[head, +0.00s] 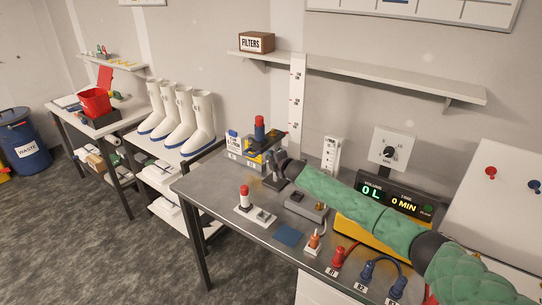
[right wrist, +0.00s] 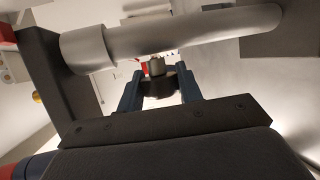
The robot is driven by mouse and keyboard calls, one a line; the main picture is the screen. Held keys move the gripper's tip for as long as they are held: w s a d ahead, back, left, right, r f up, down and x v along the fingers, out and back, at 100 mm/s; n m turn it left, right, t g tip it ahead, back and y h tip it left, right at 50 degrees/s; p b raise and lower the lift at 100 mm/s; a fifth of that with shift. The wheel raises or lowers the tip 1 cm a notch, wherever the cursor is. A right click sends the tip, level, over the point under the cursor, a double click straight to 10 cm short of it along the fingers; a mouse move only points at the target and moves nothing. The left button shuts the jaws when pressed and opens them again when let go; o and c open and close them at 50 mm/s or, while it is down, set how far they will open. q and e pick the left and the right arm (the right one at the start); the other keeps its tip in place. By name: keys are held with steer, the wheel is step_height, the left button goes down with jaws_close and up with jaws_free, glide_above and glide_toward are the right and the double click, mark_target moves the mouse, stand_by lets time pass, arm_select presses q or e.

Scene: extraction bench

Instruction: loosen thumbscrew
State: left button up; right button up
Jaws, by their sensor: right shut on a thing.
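My right gripper (head: 273,166) reaches in from the right to a bench device (head: 254,160) with yellow and grey parts. In the right wrist view, the gripper's two blue fingers (right wrist: 160,77) are shut on a dark round knob, which looks like the thumbscrew (right wrist: 158,86). A short metallic stem (right wrist: 156,67) shows just beyond the knob. A thick grey tube (right wrist: 175,35) crosses above the fingers. In the head view the knob is too small and covered to make out. My left gripper is in neither view.
The grey bench (head: 205,187) holds a red-topped post (head: 244,196), a blue pad (head: 288,236), an orange-topped piece (head: 314,241) and a display unit (head: 396,202). A shelf (head: 370,78) with a FILTERS box (head: 256,42) hangs above. White boots (head: 201,120) stand left.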

steer(key=shift+a+r+p, duration=0.1)
steer(key=shift+r+p, duration=0.25)
steer(key=shift+f+g+h, duration=0.1)
steer(key=shift+g+h, duration=0.2)
steer(key=shift+f+p, duration=0.15)
steer(key=shift+p, duration=0.45)
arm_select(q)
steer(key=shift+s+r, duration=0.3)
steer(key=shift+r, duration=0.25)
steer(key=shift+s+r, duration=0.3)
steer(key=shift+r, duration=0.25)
arm_select(e)
steer(key=shift+f, duration=0.1)
steer(key=o, duration=1)
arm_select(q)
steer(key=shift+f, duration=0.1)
